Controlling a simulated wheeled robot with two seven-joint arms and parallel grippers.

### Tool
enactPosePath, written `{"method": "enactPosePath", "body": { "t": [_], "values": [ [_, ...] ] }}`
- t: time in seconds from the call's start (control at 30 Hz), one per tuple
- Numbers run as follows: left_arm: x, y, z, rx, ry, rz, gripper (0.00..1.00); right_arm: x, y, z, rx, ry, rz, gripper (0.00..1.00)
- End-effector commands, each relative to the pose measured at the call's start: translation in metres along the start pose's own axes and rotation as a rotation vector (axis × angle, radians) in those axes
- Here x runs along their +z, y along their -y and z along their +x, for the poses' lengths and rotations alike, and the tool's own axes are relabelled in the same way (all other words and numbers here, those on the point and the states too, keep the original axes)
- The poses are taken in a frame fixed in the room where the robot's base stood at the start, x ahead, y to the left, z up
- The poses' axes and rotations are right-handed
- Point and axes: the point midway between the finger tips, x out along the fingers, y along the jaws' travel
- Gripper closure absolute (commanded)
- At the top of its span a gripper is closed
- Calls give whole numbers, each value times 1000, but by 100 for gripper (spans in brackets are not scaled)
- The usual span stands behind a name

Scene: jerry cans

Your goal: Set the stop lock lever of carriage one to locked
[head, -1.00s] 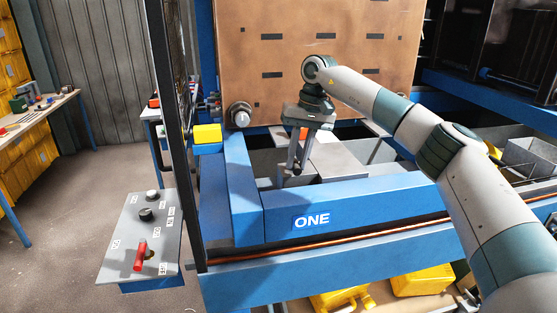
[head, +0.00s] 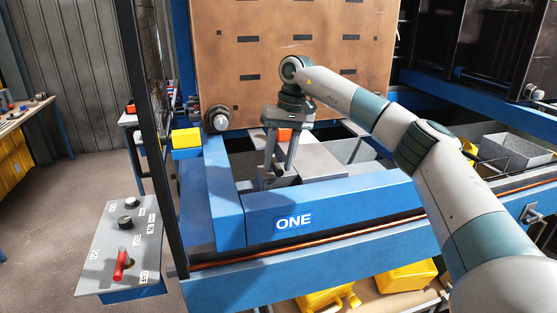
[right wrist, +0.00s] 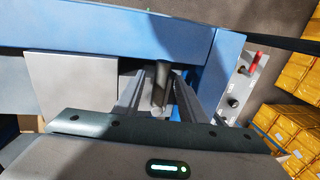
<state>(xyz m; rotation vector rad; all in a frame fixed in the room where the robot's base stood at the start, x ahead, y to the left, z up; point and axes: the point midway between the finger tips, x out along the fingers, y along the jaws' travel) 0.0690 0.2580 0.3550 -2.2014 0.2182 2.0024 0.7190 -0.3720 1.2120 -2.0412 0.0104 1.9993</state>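Carriage one is a blue frame (head: 350,208) with a "ONE" label, in the middle of the head view. My right gripper (head: 277,172) points down inside the frame, behind the front beam. In the right wrist view its two fingers (right wrist: 158,92) stand apart, with a grey rounded post (right wrist: 160,86) between them. The post looks like a lever, but I cannot tell its setting or whether a finger touches it. A red-handled lever (head: 120,265) stands on the grey control box at the left, clear of the gripper. My left gripper is out of view.
A tall brown perforated panel (head: 300,75) stands behind the gripper. A yellow block (head: 186,138) sits at the frame's left corner. Yellow cans (head: 405,276) lie below the front beam.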

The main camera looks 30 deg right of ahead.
Motion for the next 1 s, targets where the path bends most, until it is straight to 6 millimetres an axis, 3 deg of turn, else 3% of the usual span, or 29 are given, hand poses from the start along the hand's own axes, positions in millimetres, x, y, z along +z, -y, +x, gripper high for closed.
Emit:
{"method": "enactPosePath", "body": {
  "t": [0.27, 0.47, 1.0],
  "values": [
    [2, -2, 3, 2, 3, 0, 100, 0, 0, -6, -1, -1, 0, 63],
    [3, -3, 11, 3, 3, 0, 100, -1, 0, -27, -2, -3, 1, 63],
    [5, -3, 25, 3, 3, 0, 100, 0, 1, -135, -1, -3, 2, 63]
  ]
}}
